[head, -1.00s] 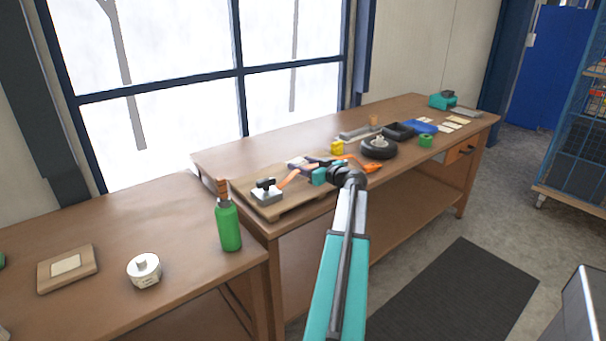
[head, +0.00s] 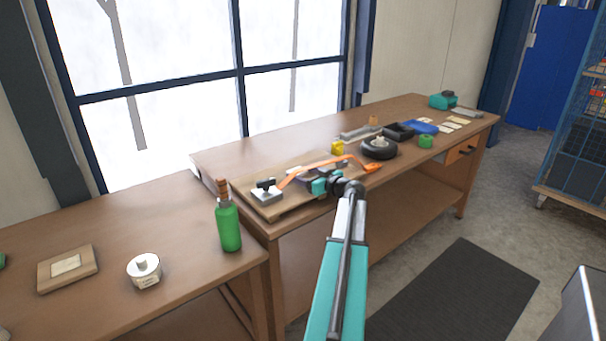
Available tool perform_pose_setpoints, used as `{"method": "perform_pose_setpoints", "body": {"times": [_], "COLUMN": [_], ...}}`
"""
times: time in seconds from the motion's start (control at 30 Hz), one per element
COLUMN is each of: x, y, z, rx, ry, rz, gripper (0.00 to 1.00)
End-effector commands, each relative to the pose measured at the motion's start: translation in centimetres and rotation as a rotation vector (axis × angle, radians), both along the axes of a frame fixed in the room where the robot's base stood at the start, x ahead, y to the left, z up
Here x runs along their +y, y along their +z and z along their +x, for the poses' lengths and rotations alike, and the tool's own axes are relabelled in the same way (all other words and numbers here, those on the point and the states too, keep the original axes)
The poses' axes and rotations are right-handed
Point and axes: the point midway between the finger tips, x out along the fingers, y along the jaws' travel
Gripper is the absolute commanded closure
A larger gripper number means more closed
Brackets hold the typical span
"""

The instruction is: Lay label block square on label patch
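My gripper (head: 313,184), with teal sides, is low over the wooden board on the middle bench. A small dark purple piece (head: 301,178) shows at its far side; I cannot tell whether it is the label block or whether it is held. The fingers are too small to read. A grey block with a black handle (head: 266,192) sits on the board's left end. I cannot tell for sure which thing is the label patch. A pale rectangle (head: 66,265) lies on a wooden plaque at far left, and several pale cards (head: 452,125) lie at the bench's far right.
An orange curved strip (head: 318,164) runs over the board (head: 290,207) behind my gripper. A green bottle (head: 228,226) and a white round pot (head: 144,271) stand on the left bench. A black wheel (head: 379,148), yellow item (head: 338,147) and dark tray (head: 399,131) stand farther right.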

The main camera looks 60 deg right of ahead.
Motion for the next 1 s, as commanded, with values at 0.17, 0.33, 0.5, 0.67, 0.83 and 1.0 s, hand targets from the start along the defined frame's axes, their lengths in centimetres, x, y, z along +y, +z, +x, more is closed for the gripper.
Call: {"method": "perform_pose_setpoints", "body": {"times": [0.17, 0.33, 0.5, 0.67, 0.83, 1.0], "x": [0.0, 0.0, 0.0, 0.5, 1.2, 1.9], "y": [0.0, 0.0, 0.2, 0.5, 0.9, 1.3], "z": [0.0, 0.0, 0.0, -1.6, -3.9, -6.6], "rx": [0.000, 0.000, 0.000, 0.000, 0.000, 0.000], "ry": [0.000, 0.000, 0.000, -0.001, -0.001, -0.002], "rz": [0.000, 0.000, -0.001, 0.000, 0.000, 0.000], "gripper": [0.27, 0.27, 0.27, 0.27, 0.27, 0.27]}}
